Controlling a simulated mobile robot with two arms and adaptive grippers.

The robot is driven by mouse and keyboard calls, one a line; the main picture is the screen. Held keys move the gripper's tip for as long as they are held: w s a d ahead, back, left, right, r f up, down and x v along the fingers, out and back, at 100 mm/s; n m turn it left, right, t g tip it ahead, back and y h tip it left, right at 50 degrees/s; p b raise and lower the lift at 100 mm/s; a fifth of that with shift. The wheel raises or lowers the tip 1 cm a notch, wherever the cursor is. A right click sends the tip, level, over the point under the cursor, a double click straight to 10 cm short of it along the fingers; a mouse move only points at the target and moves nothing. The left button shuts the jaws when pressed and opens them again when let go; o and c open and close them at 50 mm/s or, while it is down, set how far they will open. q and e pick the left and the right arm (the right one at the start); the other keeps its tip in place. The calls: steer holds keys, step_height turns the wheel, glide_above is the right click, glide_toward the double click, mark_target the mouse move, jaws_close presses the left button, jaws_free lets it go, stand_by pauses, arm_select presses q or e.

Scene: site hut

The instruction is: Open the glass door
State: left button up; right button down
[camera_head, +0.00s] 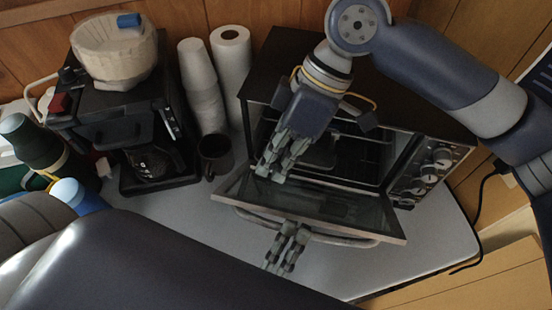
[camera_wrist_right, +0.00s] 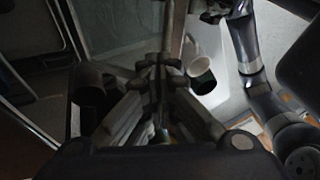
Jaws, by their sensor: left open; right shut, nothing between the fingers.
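The toaster oven's glass door (camera_head: 345,207) is hinged down in front of the oven (camera_head: 262,75), and the dark cavity with its rack shows behind it. The door handle (camera_head: 345,240) runs along its front edge. My right gripper (camera_head: 270,168) is shut and empty, over the inner side of the door, near its left part. My left gripper (camera_head: 278,262) is open at the handle's left part; I cannot tell whether it touches it. In the right wrist view, my right gripper's fingertips (camera_wrist_right: 160,68) are together beside the glass door (camera_wrist_right: 115,35).
A coffee maker (camera_head: 122,105) with filters on top stands left of the oven. A dark mug (camera_head: 215,155), stacked white cups (camera_head: 203,90) and a paper roll (camera_head: 231,60) stand between them. Oven knobs (camera_head: 428,173) are at the right. The white table (camera_head: 190,235) is clear in front.

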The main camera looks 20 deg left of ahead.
arm_select(q)
steer(key=v, duration=0.6)
steer(key=shift+s+r, duration=0.15)
steer(key=shift+s, duration=0.1)
arm_select(e)
steer(key=v, duration=1.2)
steer(key=shift+s+a+r, duration=0.15)
steer(key=shift+s, duration=0.05)
arm_select(q)
steer(key=shift+r, duration=0.1)
